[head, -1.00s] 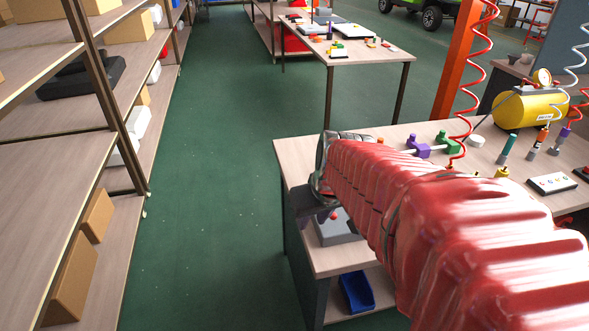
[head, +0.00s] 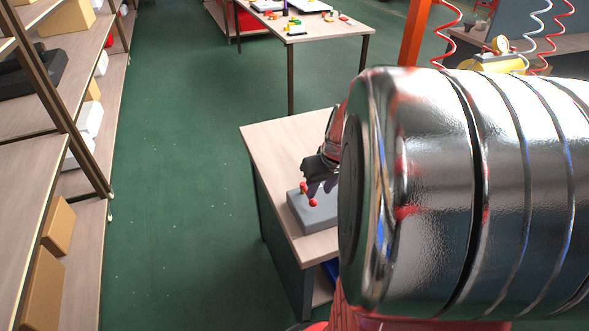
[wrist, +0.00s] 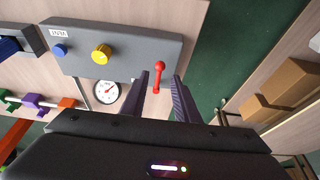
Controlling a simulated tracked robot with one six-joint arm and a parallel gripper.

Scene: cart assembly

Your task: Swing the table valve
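The table valve has a red lever (head: 308,194) with a ball end, on a grey box (head: 312,216) near the corner of the wooden table. In the wrist view the red lever (wrist: 159,73) stands at the right end of the grey panel (wrist: 125,50). My gripper (wrist: 162,78) is open, its two dark fingers on either side of the lever in the picture. A gap shows on both sides; I cannot tell how deep the lever sits between them. In the head view my gripper (head: 324,178) is just above the box, partly hidden by my arm.
The panel also carries a yellow knob (wrist: 101,53) and a blue button (wrist: 60,50), with a white gauge (wrist: 106,92) beside it. A shelf with cardboard boxes (head: 58,226) stands left across the green floor. My arm hides the table's right side.

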